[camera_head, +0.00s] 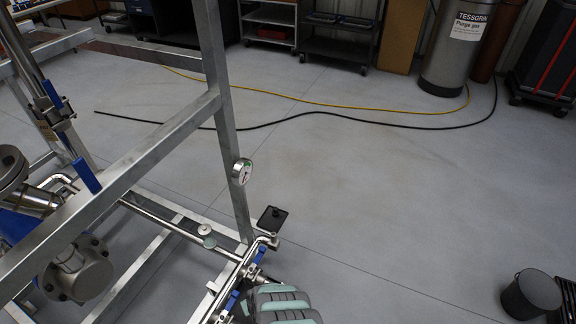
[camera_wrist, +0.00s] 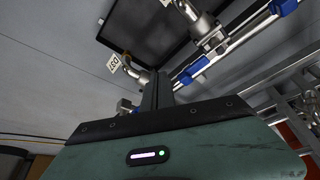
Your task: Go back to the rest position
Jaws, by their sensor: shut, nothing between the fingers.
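In the wrist view my gripper (camera_wrist: 158,90) shows as a dark upright piece rising from its green housing. Its fingers are together and hold nothing. Steel tube fittings with a small white tag (camera_wrist: 114,63) and blue-handled tubing (camera_wrist: 194,70) lie beyond it. I cannot tell whether it touches them. In the head view a grey and green ribbed part of my arm is at the bottom edge, beside the skid's front piping (camera_head: 232,262). The fingertips do not show there.
The grey steel skid frame (camera_head: 222,130) fills the left, with a gauge (camera_head: 242,171) on its post. A small black tray (camera_head: 272,219) is by the front piping. A black bucket (camera_head: 531,294) stands at lower right. Hoses (camera_head: 330,112) cross the floor. The middle floor is clear.

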